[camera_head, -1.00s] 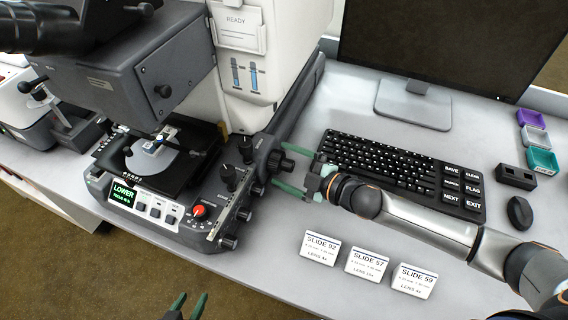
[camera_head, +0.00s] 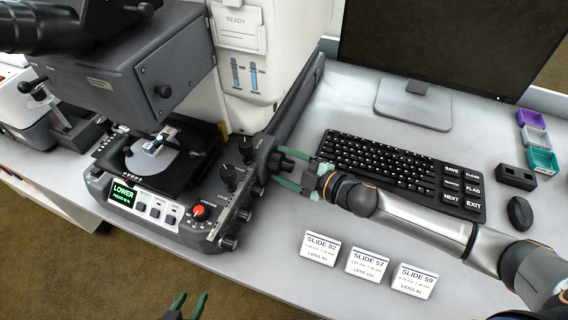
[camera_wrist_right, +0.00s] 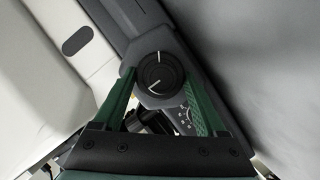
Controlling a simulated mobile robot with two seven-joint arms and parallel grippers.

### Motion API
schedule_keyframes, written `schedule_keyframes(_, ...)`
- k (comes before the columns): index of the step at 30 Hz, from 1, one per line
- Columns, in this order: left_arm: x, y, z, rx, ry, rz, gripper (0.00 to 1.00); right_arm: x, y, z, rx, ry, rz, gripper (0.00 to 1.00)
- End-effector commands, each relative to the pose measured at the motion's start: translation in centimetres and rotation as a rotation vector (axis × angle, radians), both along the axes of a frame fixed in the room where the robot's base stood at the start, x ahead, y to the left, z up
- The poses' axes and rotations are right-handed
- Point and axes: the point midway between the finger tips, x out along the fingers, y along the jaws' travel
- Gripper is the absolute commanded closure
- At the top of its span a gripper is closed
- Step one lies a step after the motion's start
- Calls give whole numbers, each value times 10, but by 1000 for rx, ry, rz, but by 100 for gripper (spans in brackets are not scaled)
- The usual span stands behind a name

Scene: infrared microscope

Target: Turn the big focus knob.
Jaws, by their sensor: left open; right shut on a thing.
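The big focus knob (camera_head: 277,162) is a black round knob on the right side of the microscope's grey base. In the right wrist view the knob (camera_wrist_right: 161,73) faces the camera, with a white mark at the lower left of its face. My right gripper (camera_head: 287,168) is shut on the knob, one green finger on each side; the fingers (camera_wrist_right: 160,90) also show in the wrist view. The microscope's small screen (camera_head: 123,193) reads LOWER in green, with a smaller line under it. My left gripper (camera_head: 187,304) is open and empty at the bottom edge, away from the microscope.
A keyboard (camera_head: 380,160), mouse (camera_head: 519,213) and monitor stand (camera_head: 415,103) are to the right. Slide cards (camera_head: 368,265) stand at the front.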

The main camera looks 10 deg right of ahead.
Motion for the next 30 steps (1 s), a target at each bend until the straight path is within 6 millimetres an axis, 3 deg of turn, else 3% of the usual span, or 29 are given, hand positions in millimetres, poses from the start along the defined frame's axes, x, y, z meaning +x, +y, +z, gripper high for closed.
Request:
schedule_keyframes(4,0,0,0,0,-1,0,50,0,0,0,0,1,1,82)
schedule_keyframes(22,1,-3,-1,-3,-3,-4,50,-1,0,-2,-79,-116,0,82)
schedule_keyframes(23,1,-3,0,-3,-4,-4,50,-1,0,-1,-79,-116,0,24)
schedule_keyframes(30,2,-3,0,-4,-3,-5,50,-1,0,-1,-79,-116,0,0)
